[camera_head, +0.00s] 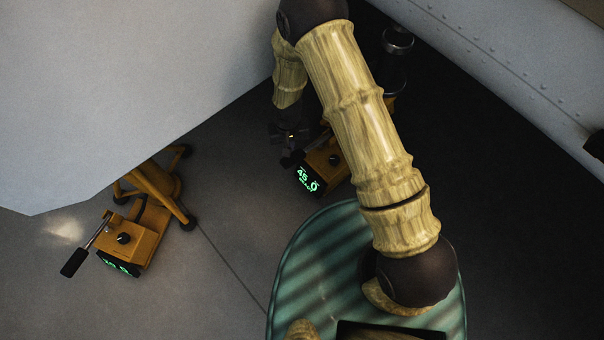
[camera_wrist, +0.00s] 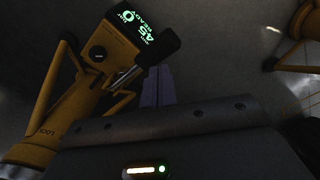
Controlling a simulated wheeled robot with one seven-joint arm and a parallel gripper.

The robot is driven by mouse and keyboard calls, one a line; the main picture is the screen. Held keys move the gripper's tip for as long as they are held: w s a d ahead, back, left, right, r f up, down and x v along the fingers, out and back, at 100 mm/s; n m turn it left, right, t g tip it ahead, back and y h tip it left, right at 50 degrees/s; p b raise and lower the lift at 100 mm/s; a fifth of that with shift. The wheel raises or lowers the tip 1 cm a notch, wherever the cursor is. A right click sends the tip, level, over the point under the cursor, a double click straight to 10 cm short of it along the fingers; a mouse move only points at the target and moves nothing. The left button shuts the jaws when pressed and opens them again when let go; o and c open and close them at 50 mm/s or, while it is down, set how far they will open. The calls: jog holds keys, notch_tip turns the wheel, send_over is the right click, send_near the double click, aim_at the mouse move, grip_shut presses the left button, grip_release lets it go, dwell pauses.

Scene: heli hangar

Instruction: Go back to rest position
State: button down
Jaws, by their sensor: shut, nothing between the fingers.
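My gripper (camera_head: 290,137) hangs at the end of my arm in the head view, just left of a yellow jack unit (camera_head: 322,162) with a green lit display. The fingers are shut with nothing between them. In the wrist view, my gripper's fingers (camera_wrist: 158,88) point out over the dark floor. The same kind of yellow unit (camera_wrist: 107,50) shows on the left there, its display reading "45" and "READY". Whether the gripper touches the unit's dark handle is hard to tell in the head view.
A second yellow jack unit (camera_head: 142,238) with a lever stands at the left on the grey floor. A large pale panel (camera_head: 120,90) fills the upper left. A riveted pale surface (camera_head: 500,60) runs along the upper right. Open floor (camera_head: 215,290) lies at lower left.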

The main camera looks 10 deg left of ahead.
dwell(0.3)
jog(key=w+d+r+m+p, duration=0.1)
jog(key=w+d+r, duration=0.15)
jog(key=r, duration=0.35)
jog(key=w+d+r, duration=0.1)
jog(key=d+r, duration=0.3)
jog(key=r, duration=0.2)
jog(key=s+d+r+m+t+p, duration=0.15)
jog(key=s+d+r, duration=0.35)
jog(key=d+r, duration=0.55)
jog(key=s+d+r+m+t+p, duration=0.1)
jog(key=s+d+r+m+p, duration=0.1)
jog(key=s+d+r, duration=0.65)
notch_tip(320, 180, up, 41)
jog(key=w+p, duration=0.3)
jog(key=p, duration=3.5)
jog(key=shift+r, duration=0.15)
jog(key=shift+d+n, duration=0.1)
jog(key=shift+n, duration=0.15)
